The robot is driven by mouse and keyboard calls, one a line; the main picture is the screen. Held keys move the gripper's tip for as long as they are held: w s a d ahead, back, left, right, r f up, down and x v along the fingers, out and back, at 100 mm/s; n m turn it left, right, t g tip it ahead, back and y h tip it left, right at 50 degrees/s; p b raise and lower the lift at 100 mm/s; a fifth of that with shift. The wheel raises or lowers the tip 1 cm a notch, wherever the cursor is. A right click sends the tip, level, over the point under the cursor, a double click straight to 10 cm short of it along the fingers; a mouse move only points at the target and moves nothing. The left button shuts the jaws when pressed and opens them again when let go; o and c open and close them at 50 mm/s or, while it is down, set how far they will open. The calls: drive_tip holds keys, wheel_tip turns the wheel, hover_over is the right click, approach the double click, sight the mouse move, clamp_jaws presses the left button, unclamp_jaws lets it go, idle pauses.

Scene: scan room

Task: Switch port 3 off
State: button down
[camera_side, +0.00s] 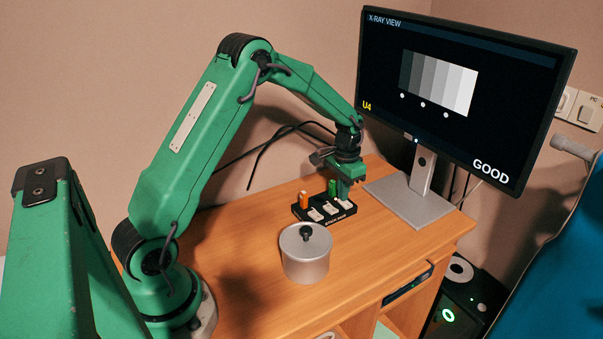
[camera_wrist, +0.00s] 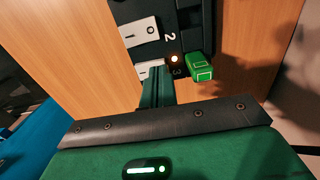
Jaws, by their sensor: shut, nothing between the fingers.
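The black port strip (camera_side: 322,222) sits on the wooden desk, with white rocker switches along it. In the wrist view, a switch (camera_wrist: 138,32) lies beside the label 2, and the switch of port 3 (camera_wrist: 148,69) is partly hidden by my fingers. A light (camera_wrist: 174,59) glows by the label 3. A green stick (camera_wrist: 200,67) stands in the port 3 end; it also shows in the side view (camera_side: 332,188). An orange stick (camera_side: 303,199) stands at the other end. My gripper (camera_wrist: 157,72) is shut and empty, pointing down at the port 3 switch; contact cannot be told.
A grey lidded pot (camera_side: 306,258) stands in front of the strip. A monitor (camera_side: 450,95) reading GOOD and U4 stands behind on its grey foot (camera_side: 408,203). Cables run behind the strip. The desk's front left is clear.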

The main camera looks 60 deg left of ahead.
idle(0.4)
drive_tip(key=shift+r, duration=3.45)
drive_tip(key=s+d+r+t, duration=0.3)
drive_tip(key=s+d+r, duration=0.4)
drive_tip(key=s+r, duration=0.55)
drive_tip(key=s+d+r+t, duration=0.1)
drive_tip(key=s+d, duration=0.3)
drive_tip(key=s, duration=1)
drive_tip(key=shift+s+r+t, duration=0.15)
drive_tip(key=shift+s+t, duration=0.15)
drive_tip(key=shift+t, duration=0.5)
